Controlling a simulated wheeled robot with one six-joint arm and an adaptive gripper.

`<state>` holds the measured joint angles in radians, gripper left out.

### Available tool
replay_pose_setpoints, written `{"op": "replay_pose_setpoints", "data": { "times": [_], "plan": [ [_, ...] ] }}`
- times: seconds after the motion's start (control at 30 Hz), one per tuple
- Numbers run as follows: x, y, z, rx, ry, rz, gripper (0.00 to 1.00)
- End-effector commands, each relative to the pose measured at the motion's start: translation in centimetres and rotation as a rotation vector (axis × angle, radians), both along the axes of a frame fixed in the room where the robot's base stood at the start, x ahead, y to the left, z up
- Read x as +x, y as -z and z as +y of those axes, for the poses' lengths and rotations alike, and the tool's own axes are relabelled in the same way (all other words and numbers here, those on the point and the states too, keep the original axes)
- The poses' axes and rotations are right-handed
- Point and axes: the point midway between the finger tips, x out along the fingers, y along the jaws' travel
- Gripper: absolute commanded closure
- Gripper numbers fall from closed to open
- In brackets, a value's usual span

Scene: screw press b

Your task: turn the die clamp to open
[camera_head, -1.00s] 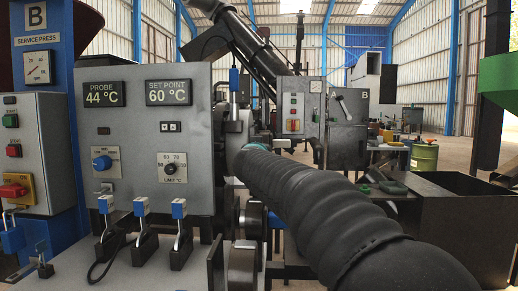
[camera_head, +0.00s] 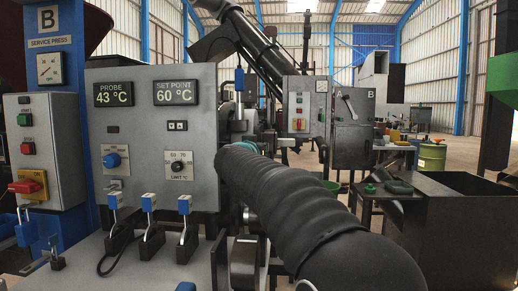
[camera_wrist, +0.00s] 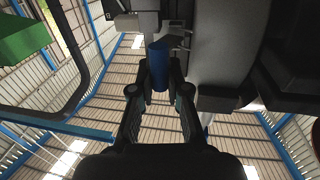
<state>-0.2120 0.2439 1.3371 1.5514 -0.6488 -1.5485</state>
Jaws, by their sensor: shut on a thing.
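In the wrist view my gripper (camera_wrist: 162,82) has its two dark fingers on either side of a blue cylindrical handle (camera_wrist: 160,62) and is shut on it. The handle points along the view, with dark and grey machine parts just beyond it. I cannot tell from this view alone whether it is the die clamp's handle. In the head view my black sleeved arm reaches in from the lower right to behind the grey panel's right edge, and my gripper is hidden there. A blue-topped upright lever (camera_head: 239,80) stands beyond that edge.
The grey control panel (camera_head: 138,130) reads probe 43 °C, set point 60 °C. Several blue-tipped toggle clamps (camera_head: 149,204) stand below it on a grey bench. The service press column (camera_head: 55,70) is at left. A dark bin (camera_head: 465,225) stands at right.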

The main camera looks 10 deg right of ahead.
Motion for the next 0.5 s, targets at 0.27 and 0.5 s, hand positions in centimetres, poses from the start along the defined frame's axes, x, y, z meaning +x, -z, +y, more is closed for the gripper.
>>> {"op": "replay_pose_setpoints", "data": {
  "times": [0.27, 0.5],
  "plan": [
    [0.1, 0.67, 0.06, 0.002, 0.0, 0.009, 0.59],
    [0.07, 0.26, -0.07, 0.001, 0.001, 0.005, 0.59]
  ]
}}
